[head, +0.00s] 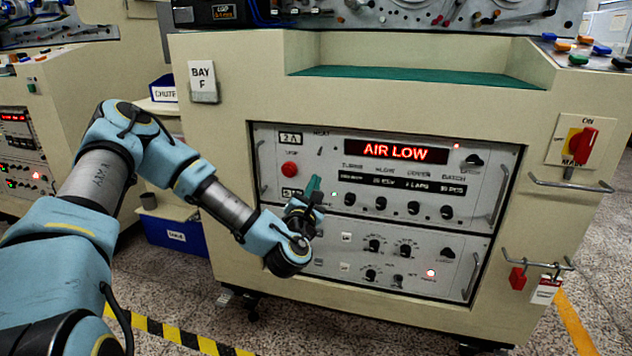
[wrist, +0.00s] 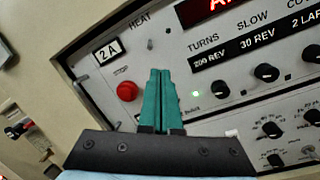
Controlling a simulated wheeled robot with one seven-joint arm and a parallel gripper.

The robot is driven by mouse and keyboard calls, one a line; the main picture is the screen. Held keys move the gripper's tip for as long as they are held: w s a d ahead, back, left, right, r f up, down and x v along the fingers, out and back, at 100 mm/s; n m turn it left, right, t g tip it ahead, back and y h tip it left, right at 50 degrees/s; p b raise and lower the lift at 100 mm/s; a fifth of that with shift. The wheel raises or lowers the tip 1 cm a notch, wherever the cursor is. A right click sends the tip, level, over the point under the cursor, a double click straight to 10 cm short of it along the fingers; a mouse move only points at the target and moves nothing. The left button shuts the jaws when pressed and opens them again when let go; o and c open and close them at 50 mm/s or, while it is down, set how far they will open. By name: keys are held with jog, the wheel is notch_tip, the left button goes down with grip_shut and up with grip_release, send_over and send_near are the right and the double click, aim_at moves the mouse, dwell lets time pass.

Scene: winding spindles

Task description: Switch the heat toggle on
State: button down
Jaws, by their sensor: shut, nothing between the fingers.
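The heat toggle (head: 320,151) is a small lever under the HEAT label on the upper panel of the bay F cabinet. In the wrist view the toggle (wrist: 150,44) shows just beyond the fingertips, a little to their left. I cannot tell which way its lever is set. My gripper (head: 314,182) has green fingers; in the wrist view the gripper (wrist: 159,72) is shut and empty, its tips pointing up toward the toggle. The tips look apart from the toggle, and the distance to the panel is unclear.
A red stop button (head: 289,169) sits left of the gripper; it also shows in the wrist view (wrist: 127,91). A red display (head: 403,152) reads AIR LOW. Black knobs (head: 381,203) line the panel to the right. A metal handle (head: 260,170) stands out at the panel's left edge.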

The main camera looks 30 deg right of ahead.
aim_at(316, 161)
jog(key=n, duration=0.1)
jog(key=n+t+y, duration=0.1)
jog(key=shift+w+a+f+n, duration=0.1)
jog(key=shift+w+a+n, duration=0.1)
jog(key=shift+a+n, duration=0.2)
jog(key=x, duration=1)
jog(key=shift+b, duration=0.3)
jog(key=shift+r+p, duration=0.2)
jog(key=shift+p, duration=0.2)
jog(key=shift+r+p, duration=0.1)
jog(key=shift+p, duration=0.2)
jog(key=shift+a+y, duration=0.1)
jog(key=shift+y, duration=0.2)
